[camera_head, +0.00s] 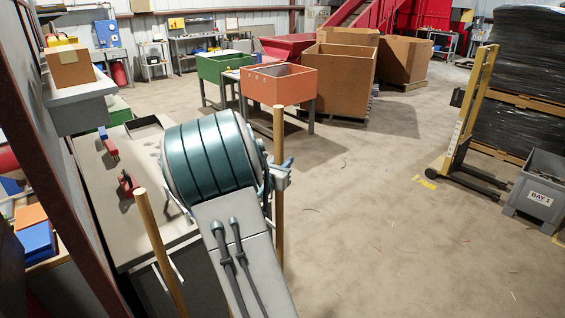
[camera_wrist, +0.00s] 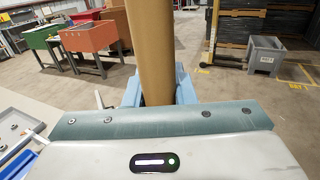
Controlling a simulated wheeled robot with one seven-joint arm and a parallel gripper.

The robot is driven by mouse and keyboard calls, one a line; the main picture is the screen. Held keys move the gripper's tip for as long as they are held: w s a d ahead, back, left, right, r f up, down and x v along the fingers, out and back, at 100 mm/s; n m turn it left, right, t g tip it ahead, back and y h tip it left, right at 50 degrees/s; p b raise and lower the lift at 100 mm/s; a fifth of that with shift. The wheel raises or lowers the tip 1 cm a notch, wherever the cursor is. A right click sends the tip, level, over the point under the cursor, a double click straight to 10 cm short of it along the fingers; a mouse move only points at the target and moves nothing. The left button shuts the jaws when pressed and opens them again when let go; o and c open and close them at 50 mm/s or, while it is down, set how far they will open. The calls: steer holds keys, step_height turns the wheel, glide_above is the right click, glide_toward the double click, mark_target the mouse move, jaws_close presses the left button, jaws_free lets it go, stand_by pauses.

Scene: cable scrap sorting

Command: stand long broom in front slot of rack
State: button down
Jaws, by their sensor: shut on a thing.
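A long wooden pole (camera_head: 279,135), seemingly the handle of the long broom, stands about upright in my gripper (camera_head: 284,172). In the wrist view the same handle (camera_wrist: 150,45) rises between the light-blue fingers of my gripper (camera_wrist: 158,92), which are shut on it. The broom's lower end and head are hidden or out of view. A second wooden pole (camera_head: 157,245) leans slightly at the lower left, apart from my gripper. A thin white bracket (camera_head: 172,272) beside it may be part of the rack; I cannot make out its slots.
A grey workbench (camera_head: 97,190) with red tools runs along the left. A green bin (camera_head: 222,66) and an orange bin (camera_head: 278,84) stand on legs behind. A yellow stacker (camera_head: 468,110) and a grey bin (camera_head: 538,190) are at right. The floor (camera_head: 400,240) between is clear.

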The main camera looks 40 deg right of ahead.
steer(key=shift+w, duration=0.15)
steer(key=shift+w+a, duration=0.2)
steer(key=shift+w, duration=1.95)
steer(key=shift+w+r+p, duration=0.1)
steer(key=shift+p, duration=0.2)
steer(key=shift+w+a+p, duration=0.15)
steer(key=shift+w+p, duration=0.2)
steer(key=shift+w, duration=1.85)
steer(key=shift+f+b, duration=0.35)
steer(key=shift+b, duration=0.3)
steer(key=shift+c, duration=2)
jaws_free()
